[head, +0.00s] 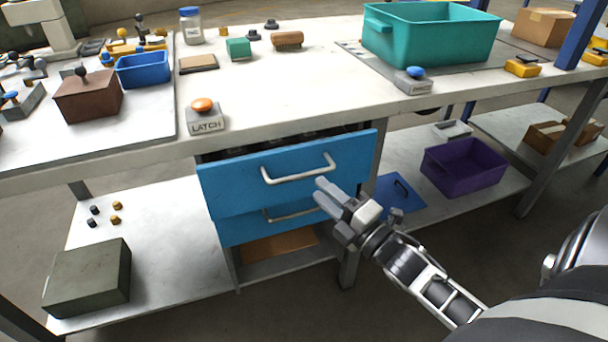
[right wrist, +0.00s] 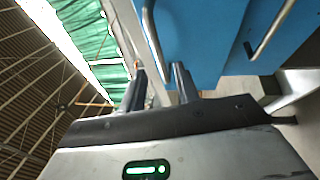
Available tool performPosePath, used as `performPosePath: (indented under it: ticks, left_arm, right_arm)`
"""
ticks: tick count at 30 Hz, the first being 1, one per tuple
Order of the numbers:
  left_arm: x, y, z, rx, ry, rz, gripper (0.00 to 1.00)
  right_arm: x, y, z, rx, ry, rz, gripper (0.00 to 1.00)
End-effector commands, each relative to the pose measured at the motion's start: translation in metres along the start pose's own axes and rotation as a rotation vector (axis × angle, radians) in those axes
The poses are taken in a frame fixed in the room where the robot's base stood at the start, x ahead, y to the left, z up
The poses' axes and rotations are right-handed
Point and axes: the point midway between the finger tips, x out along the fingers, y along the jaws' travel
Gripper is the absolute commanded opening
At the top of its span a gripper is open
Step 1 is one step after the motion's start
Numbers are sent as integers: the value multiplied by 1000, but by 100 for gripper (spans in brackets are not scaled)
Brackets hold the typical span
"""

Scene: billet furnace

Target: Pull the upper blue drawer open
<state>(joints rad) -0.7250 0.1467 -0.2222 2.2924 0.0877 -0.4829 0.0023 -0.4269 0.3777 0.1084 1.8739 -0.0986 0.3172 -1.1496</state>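The upper blue drawer (head: 238,182) is under the workbench. Its front stands a little out from the bench, and a dark gap with small objects inside shows above its top edge. Its pale bar handle (head: 298,174) is on the front; the handle also shows in the right wrist view (right wrist: 152,36). My right gripper (head: 322,191) is just below and in front of the handle's right part. Its two fingers (right wrist: 160,75) are apart, with the handle's end near their tips; I see no clear grip on it. My left gripper is not in view.
A lower blue drawer (head: 240,232) with its own handle sits beneath. An orange-topped LATCH button (head: 204,108) is on the bench above. A purple bin (head: 463,168) stands on the lower shelf at right, and a dark green box (head: 88,278) at left.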

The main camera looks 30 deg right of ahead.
Motion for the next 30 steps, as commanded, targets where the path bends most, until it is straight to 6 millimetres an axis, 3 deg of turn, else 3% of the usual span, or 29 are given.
performPosePath:
  ticks: [3, 9, 22, 23, 26, 30]
  left_arm:
    - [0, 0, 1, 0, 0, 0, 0]
    - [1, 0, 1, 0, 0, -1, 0]
    - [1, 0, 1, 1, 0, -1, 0]
    - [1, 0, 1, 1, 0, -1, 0]
    - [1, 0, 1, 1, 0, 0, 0]
    - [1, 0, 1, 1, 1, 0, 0]
  right_arm:
    - [26, 1, 0, 1, 0, 3, 32]
    - [54, 0, 0, 0, 0, 1, 32]
    - [65, 0, 0, 2, 0, -2, 32]
    - [64, 0, 0, 2, 0, -2, 29]
    - [64, 0, 0, 2, 0, -2, 1]
    - [64, 0, 0, 2, 0, -2, 0]
